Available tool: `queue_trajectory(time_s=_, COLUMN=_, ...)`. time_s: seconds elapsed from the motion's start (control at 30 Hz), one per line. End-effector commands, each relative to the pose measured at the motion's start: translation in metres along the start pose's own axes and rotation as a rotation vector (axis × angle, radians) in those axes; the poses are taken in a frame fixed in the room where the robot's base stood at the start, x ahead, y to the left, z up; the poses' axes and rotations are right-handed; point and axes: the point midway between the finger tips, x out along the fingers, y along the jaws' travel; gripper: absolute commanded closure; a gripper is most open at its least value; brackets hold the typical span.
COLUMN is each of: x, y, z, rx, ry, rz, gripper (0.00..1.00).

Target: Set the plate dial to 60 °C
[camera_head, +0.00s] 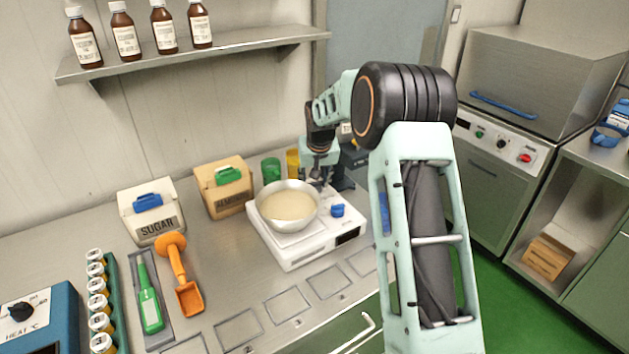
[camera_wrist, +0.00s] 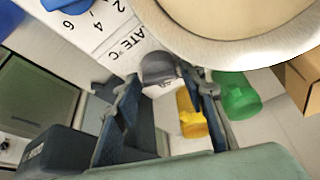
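The white hot plate (camera_head: 290,252) stands on the steel counter, with a steel kettle (camera_head: 288,207) of cream-coloured mass on it. Its blue dial (camera_head: 337,210) is on the top at the right. In the wrist view only part of the blue dial (camera_wrist: 62,4) shows at the top left edge, beside printed marks and "ATE °C"; its pointer setting is not readable. My gripper (camera_head: 320,182) is behind the dial, near the kettle's right rim. In the wrist view my gripper (camera_wrist: 160,82) has its fingers apart. A grey rounded piece (camera_wrist: 158,68) shows between the tips; contact is unclear.
Green (camera_head: 271,169) and yellow (camera_head: 293,162) containers stand behind the kettle. An almond box (camera_head: 224,190) and sugar box (camera_head: 151,213) are to the left. An orange scoop (camera_head: 178,270) lies on the counter. Empty marked squares (camera_head: 286,306) lie in front of the plate.

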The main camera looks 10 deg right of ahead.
Motion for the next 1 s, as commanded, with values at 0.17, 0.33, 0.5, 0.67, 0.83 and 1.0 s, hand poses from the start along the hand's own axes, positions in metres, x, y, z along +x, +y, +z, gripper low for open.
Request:
queue_trajectory(time_s=0.17, x=-0.0002, y=0.0, z=0.0001, rx=0.0, ry=0.0, rz=0.0, gripper=0.84)
queue_trajectory(time_s=0.33, x=-0.0002, y=0.0, z=0.0001, rx=0.001, ry=0.0, rz=0.0, gripper=0.94)
queue_trajectory(time_s=0.5, x=0.0004, y=-0.0007, z=0.0003, rx=0.019, ry=0.0, rz=0.009, gripper=0.94)
queue_trajectory(time_s=0.67, x=0.0013, y=-0.0019, z=0.0005, rx=0.074, ry=0.001, rz=0.032, gripper=0.94)
queue_trajectory(time_s=0.83, x=0.0019, y=-0.0034, z=0.0004, rx=0.181, ry=0.002, rz=0.077, gripper=0.94)
queue_trajectory(time_s=1.0, x=0.0019, y=-0.0047, z=0.0001, rx=0.323, ry=0.001, rz=0.137, gripper=0.94)
